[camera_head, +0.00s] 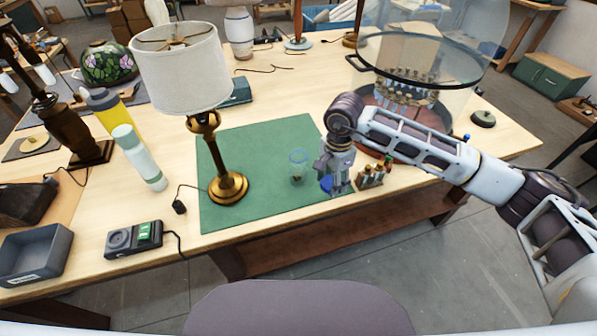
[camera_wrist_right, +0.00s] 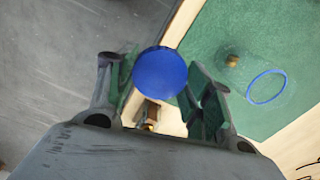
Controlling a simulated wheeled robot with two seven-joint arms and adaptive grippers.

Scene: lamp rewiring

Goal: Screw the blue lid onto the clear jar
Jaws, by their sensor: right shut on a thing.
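The blue lid (camera_head: 327,184) is held between the fingers of my right gripper (camera_head: 337,183), above the front right part of the green mat (camera_head: 265,140). In the right wrist view the round blue lid (camera_wrist_right: 160,73) sits between the two fingers of the gripper (camera_wrist_right: 158,85). The clear jar (camera_head: 298,167) stands upright on the mat, just left of the gripper and apart from the lid. Its open blue rim (camera_wrist_right: 267,86) shows in the right wrist view, with a small brass-coloured piece (camera_wrist_right: 232,61) seen inside. My left gripper is not in view.
A brass lamp (camera_head: 229,187) with a white shade stands left of the jar. A small block of bottles (camera_head: 370,178) is close right of the gripper. The table's front edge is close.

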